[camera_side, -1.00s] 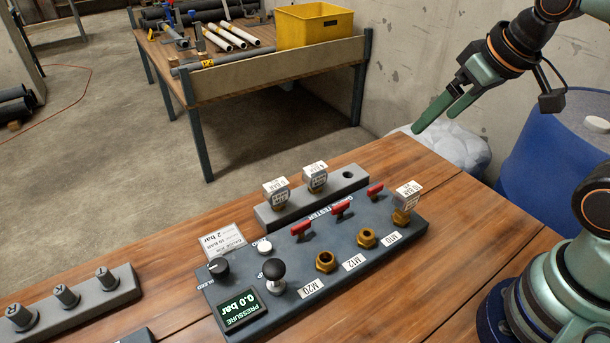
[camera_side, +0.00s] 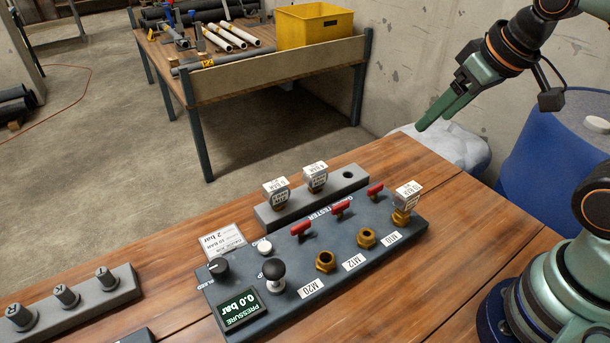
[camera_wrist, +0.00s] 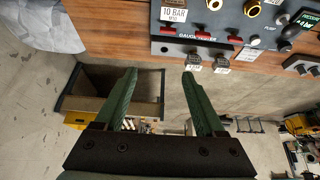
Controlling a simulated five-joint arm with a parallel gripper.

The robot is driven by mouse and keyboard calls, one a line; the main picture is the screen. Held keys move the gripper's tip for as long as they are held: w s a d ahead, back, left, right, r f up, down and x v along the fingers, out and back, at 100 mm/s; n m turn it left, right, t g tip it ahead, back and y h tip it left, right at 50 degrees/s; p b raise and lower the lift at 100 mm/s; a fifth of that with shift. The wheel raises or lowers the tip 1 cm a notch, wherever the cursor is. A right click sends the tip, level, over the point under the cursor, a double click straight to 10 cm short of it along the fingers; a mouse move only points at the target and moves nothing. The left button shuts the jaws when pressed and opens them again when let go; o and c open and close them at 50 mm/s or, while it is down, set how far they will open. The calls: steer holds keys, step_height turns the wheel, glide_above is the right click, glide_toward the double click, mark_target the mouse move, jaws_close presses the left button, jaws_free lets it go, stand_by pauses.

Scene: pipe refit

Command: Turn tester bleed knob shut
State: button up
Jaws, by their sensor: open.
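The grey gauge tester (camera_side: 345,270) lies on the wooden bench. Its black bleed knob (camera_side: 218,268) is at the left end, beside the BLEED label, with a pale pointer mark. A black-topped pump knob (camera_side: 273,270) and a white button (camera_side: 265,246) are close to the bleed knob. My gripper (camera_side: 420,128) is up at the right, above and well apart from the tester. In the wrist view my gripper (camera_wrist: 160,78) is open and empty, with the tester (camera_wrist: 225,20) at the upper right.
A gauge (camera_side: 404,202) stands in the tester's right port, beside red valve levers (camera_side: 341,208). Two gauges stand in a grey rack (camera_side: 345,184) behind. Another knobbed block (camera_side: 75,302) is at left. A blue drum (camera_side: 560,165) is at right.

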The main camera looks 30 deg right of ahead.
steer(key=w+a+r+n+g+y, duration=0.1)
steer(key=w+a+r+n+g, duration=0.15)
steer(key=w+a+n, duration=0.45)
steer(key=n+g+h, duration=0.1)
steer(key=n+g, duration=0.2)
steer(key=n, duration=1)
glide_above(218, 265)
step_height(218, 265, down, 12)
step_height(218, 265, down, 11)
steer(key=shift+f, duration=0.1)
jaws_close()
